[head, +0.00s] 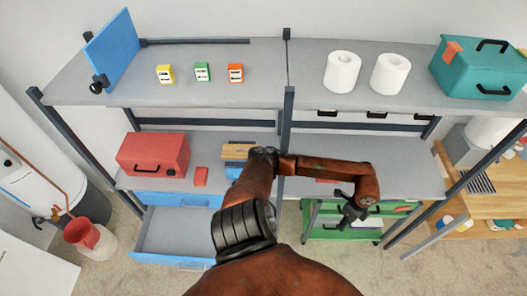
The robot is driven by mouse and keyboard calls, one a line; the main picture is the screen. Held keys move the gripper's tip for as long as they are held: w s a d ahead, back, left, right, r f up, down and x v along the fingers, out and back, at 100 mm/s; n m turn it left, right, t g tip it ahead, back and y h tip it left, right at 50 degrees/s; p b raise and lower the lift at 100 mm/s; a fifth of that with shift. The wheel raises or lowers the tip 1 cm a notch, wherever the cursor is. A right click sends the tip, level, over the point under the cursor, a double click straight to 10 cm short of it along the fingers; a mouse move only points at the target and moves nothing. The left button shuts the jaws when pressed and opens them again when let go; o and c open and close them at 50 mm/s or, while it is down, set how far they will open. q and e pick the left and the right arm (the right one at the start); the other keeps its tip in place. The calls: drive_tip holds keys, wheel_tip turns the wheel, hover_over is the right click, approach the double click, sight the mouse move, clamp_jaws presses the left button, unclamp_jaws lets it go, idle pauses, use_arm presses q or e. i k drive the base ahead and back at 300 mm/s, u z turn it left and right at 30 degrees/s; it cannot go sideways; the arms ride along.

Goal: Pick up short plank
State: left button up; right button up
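A short wooden plank (236,151) lies on the middle shelf, left of the central post. Its right end meets my dark arm joint in the picture, and part may be hidden there. My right arm rises from the bottom centre, bends beside the plank and reaches right. My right gripper (346,217) hangs at its end, well to the right of and nearer than the plank, above the green cart. Its fingers look spread, with nothing seen between them. My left gripper is not in view.
A red toolbox (153,154) and a small red box (200,177) stand left of the plank. Below, a blue drawer (170,232) is pulled open. A green cart (340,233) stands under the right shelf. The upper shelf (265,70) holds small boxes, paper rolls and a teal case.

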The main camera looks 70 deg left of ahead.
sight(239, 153)
drive_tip(key=u, duration=1.8)
drive_tip(key=i, duration=1.25)
drive_tip(key=z, duration=0.1)
